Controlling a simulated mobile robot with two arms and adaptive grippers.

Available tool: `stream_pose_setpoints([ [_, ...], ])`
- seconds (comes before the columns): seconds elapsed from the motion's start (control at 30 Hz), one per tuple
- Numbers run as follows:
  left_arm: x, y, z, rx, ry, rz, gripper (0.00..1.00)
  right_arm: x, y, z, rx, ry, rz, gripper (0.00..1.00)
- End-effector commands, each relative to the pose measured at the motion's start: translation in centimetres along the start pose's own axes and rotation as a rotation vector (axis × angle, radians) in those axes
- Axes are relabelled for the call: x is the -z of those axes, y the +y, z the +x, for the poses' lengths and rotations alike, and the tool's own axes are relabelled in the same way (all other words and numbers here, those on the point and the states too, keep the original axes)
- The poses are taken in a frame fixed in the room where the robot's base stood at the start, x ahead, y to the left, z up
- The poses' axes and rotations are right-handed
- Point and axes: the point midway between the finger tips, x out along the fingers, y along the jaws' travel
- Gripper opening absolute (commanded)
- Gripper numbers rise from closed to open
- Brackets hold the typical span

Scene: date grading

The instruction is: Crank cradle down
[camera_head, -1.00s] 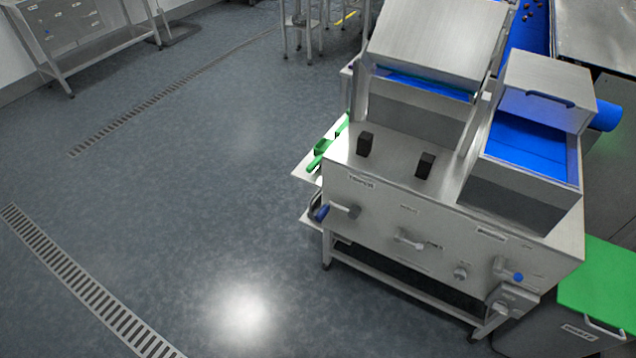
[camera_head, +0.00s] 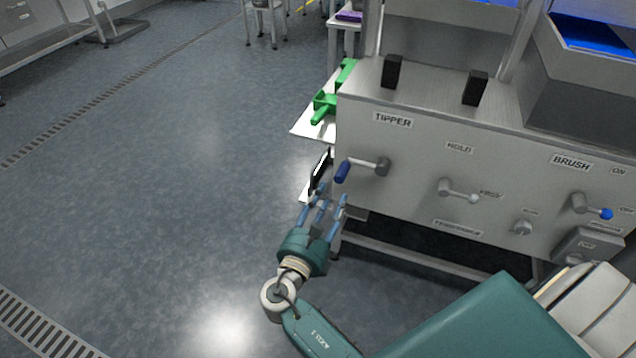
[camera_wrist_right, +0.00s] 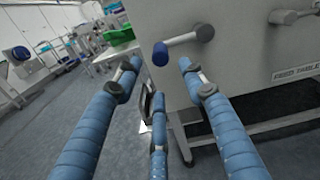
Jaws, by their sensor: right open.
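The tipper crank has a blue handle (camera_head: 343,172) on a grey arm. The cradle itself cannot be made out clearly. My left gripper is not in view.
A green tool (camera_head: 324,105) lies on a side shelf left of the machine. The floor (camera_head: 170,180) to the left is clear.

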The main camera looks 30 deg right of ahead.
Motion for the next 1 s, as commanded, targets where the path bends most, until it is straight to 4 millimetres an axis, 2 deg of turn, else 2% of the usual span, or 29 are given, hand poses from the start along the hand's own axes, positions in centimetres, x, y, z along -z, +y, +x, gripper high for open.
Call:
stream_pose_setpoints([
  [0.17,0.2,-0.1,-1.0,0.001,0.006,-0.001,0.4,-0.3,-0.2,2.3,0.006,-0.008,-0.005,0.41],
  [0.4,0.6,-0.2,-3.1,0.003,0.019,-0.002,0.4,-0.2,-0.1,6.9,0.003,-0.006,-0.003,0.41],
  [0.6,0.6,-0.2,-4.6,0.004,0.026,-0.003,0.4,-0.2,-0.1,9.7,0.002,-0.005,-0.004,0.41],
  [0.77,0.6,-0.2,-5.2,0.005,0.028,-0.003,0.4,-0.2,-0.1,10.6,0.002,-0.002,-0.003,0.41],
  [1.0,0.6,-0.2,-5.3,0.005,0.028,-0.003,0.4,-0.2,-0.1,10.7,0.001,-0.002,-0.003,0.41],
])
